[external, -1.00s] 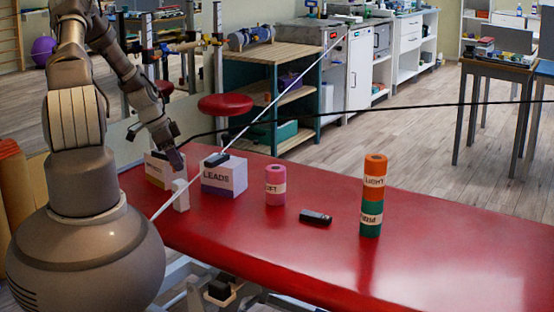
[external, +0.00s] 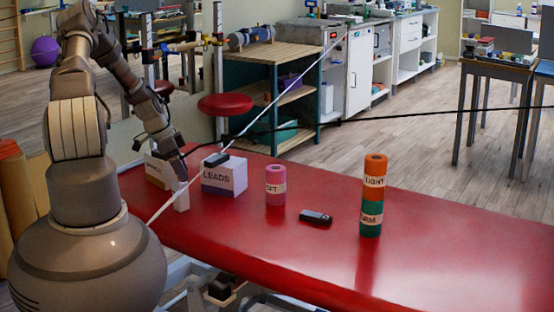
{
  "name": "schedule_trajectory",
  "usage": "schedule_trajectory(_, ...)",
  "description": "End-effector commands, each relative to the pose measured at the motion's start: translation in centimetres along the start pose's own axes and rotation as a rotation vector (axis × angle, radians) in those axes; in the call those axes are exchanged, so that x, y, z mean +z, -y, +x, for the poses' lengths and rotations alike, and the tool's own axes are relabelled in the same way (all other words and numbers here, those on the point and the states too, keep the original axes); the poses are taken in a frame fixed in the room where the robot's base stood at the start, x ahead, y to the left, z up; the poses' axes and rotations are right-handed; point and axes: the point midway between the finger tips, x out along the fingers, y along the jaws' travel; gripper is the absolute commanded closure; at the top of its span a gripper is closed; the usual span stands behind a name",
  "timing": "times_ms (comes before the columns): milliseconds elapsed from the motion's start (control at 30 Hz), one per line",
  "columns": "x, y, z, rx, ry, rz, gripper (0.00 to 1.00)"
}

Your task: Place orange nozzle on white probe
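A small white upright piece (external: 181,199), possibly the white probe, stands on the red padded table at its left end. My gripper (external: 182,179) points down at the top of this piece, overlapping it in the picture. I cannot tell whether they touch. The fingers are too small and dark to show whether they are open or shut. I cannot make out an orange nozzle. The clear orange thing on the table is a roll (external: 375,177) labelled LIGHT, stacked on a green roll (external: 370,219).
A white and purple LEADS box (external: 224,179) stands right of my gripper, with a dark object on top. A yellowish box (external: 157,172) is behind the gripper. The table's right part (external: 470,245) is clear.

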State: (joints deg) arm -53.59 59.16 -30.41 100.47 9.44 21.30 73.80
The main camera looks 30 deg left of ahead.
Motion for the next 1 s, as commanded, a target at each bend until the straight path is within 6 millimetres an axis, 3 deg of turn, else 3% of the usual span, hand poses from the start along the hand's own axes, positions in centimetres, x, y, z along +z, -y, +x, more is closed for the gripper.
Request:
schedule_trajectory(367,-0.2,0.1,-0.9,-0.002,0.000,0.000,0.45)
schedule_trajectory(800,-0.2,0.1,-10.3,-0.002,0.001,-0.001,0.45)
schedule_trajectory(1000,-0.1,0.0,-12.2,-0.001,0.001,0.000,0.45)
